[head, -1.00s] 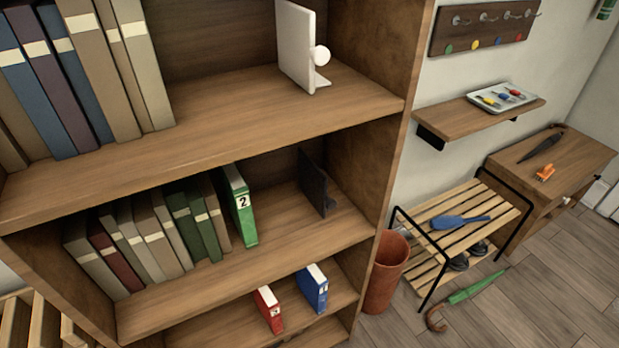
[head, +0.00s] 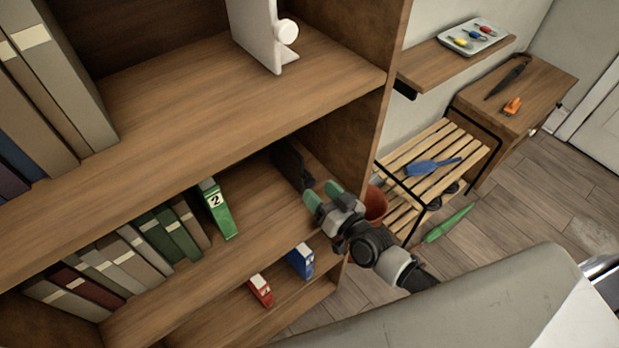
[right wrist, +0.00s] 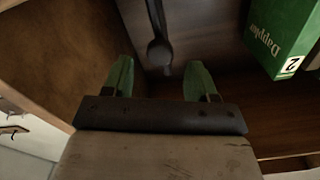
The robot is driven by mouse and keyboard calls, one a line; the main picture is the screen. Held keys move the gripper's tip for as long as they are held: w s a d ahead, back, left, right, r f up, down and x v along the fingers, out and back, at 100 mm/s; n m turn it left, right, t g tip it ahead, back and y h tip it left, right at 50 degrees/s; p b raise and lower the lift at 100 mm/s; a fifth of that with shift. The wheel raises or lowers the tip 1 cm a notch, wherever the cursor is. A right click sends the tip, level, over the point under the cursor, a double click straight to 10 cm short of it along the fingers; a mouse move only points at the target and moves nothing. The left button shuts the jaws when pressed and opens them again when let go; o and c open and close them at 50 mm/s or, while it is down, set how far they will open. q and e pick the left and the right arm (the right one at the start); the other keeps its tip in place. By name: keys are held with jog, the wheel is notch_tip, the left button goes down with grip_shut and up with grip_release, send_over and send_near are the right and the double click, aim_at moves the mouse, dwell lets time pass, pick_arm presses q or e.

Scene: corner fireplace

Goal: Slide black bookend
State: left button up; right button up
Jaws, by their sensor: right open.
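The black bookend (head: 290,164) stands on the middle shelf, near the shelf's right side wall, partly hidden under the upper shelf. My right gripper (head: 324,197) is at the front right of that shelf, its green fingertips apart and pointing in toward the bookend. In the right wrist view the open fingers (right wrist: 160,80) have the dark bookend with its round knob (right wrist: 159,52) ahead of and between them; I cannot tell whether they touch it. A green binder marked 2 (head: 218,209) stands to the left, apart from the bookend. My left gripper is not in view.
A row of books (head: 120,255) stands left of the green binder. A white bookend (head: 262,38) is on the upper shelf. Red (head: 260,290) and blue (head: 301,261) binders stand on the lower shelf. The shelf's right side wall (head: 345,150) is close to my gripper.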

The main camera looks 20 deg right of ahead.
aim_at(312, 184)
jog(key=shift+x, duration=2.2)
jog(key=shift+c, duration=0.2)
grip_shut()
